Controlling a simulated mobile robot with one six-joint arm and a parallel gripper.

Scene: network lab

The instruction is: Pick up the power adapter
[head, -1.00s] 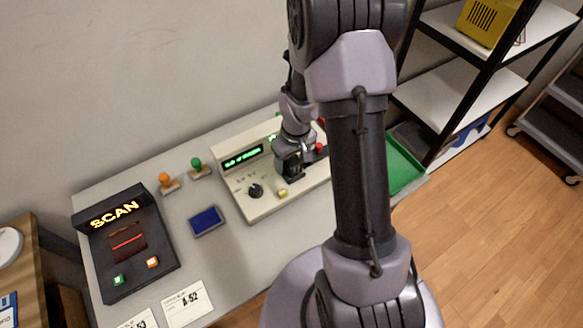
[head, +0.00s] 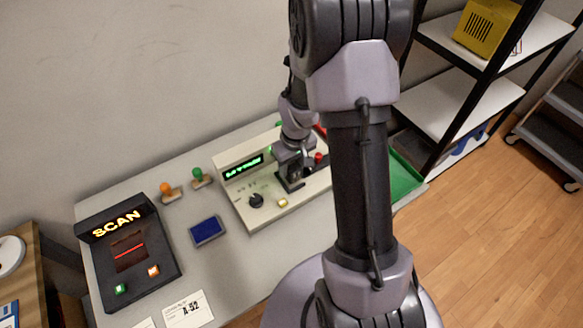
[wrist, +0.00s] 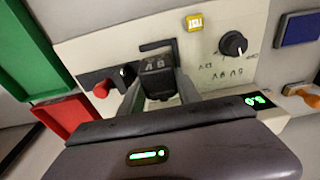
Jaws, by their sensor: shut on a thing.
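The power adapter (wrist: 158,78) is a black block with pale markings on its end, held between the two fingers in the wrist view. My gripper (wrist: 160,92) is shut on it over the beige console (wrist: 225,68). A black-edged slot (wrist: 158,45) shows on the console right beside the adapter. In the head view my gripper (head: 291,178) is over the right part of the console (head: 245,180), and the adapter is hard to tell from the dark fingers. Whether the adapter still touches the console is unclear.
The console has a green display (head: 243,167), a black knob (head: 256,200) and a yellow button (head: 283,202). A blue pad (head: 207,231), stamps (head: 201,178) and a SCAN unit (head: 128,255) stand to its left. A green tray (head: 405,178) and shelves lie right.

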